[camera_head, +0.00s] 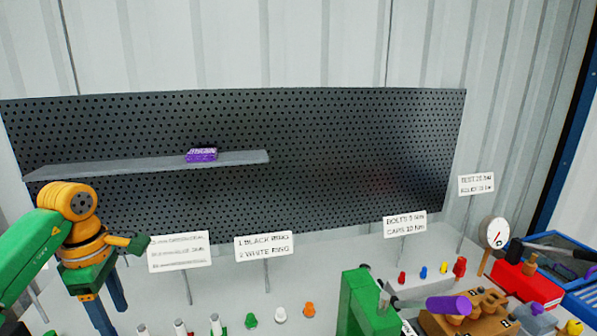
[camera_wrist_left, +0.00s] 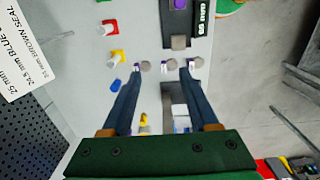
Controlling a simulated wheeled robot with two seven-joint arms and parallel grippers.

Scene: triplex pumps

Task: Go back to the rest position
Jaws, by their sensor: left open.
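My left gripper (camera_head: 111,316) is low at the left of the head view, with its dark blue fingers pointing down and their far ends near or past the lower edge. In the left wrist view my left gripper (camera_wrist_left: 163,70) has its two fingers well apart. Nothing is held between them. Small grey and white pegs (camera_wrist_left: 145,66) show on the grey bench beyond the fingertips; I cannot tell how far below they are. My right gripper is not in view.
A bench holds coloured pegs (camera_head: 281,315), sign cards (camera_head: 263,247) on thin stands, a green block (camera_head: 366,303), a gauge (camera_head: 494,233) and blue bins (camera_head: 556,258).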

